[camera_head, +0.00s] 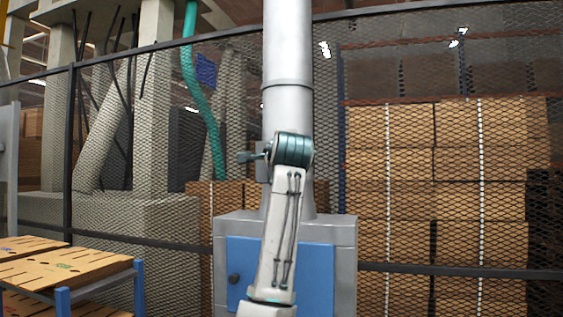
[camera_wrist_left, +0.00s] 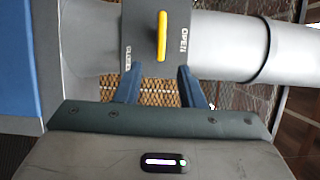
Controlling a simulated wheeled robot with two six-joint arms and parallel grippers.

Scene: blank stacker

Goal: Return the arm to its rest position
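My left arm (camera_head: 281,220) rises from the bottom middle of the head view and bends at a teal joint in front of a grey pipe. Its hand is mostly hidden there. In the left wrist view my left gripper (camera_wrist_left: 158,92) has its two blue fingers apart with nothing between them. Just beyond the fingertips is a yellow handle (camera_wrist_left: 162,36) on a dark plate (camera_wrist_left: 147,20) marked OPEN and CLOSED. The handle lies across the pipe, closer to the OPEN word. The fingers do not appear to touch it. My right gripper is in neither view.
The grey pipe (camera_head: 288,60) stands on a grey machine box with a blue door (camera_head: 310,270). A mesh fence (camera_head: 130,215) runs behind it, with stacked cardboard (camera_head: 410,190) beyond. A blue-legged table (camera_head: 138,285) with cardboard sheets stands at the lower left.

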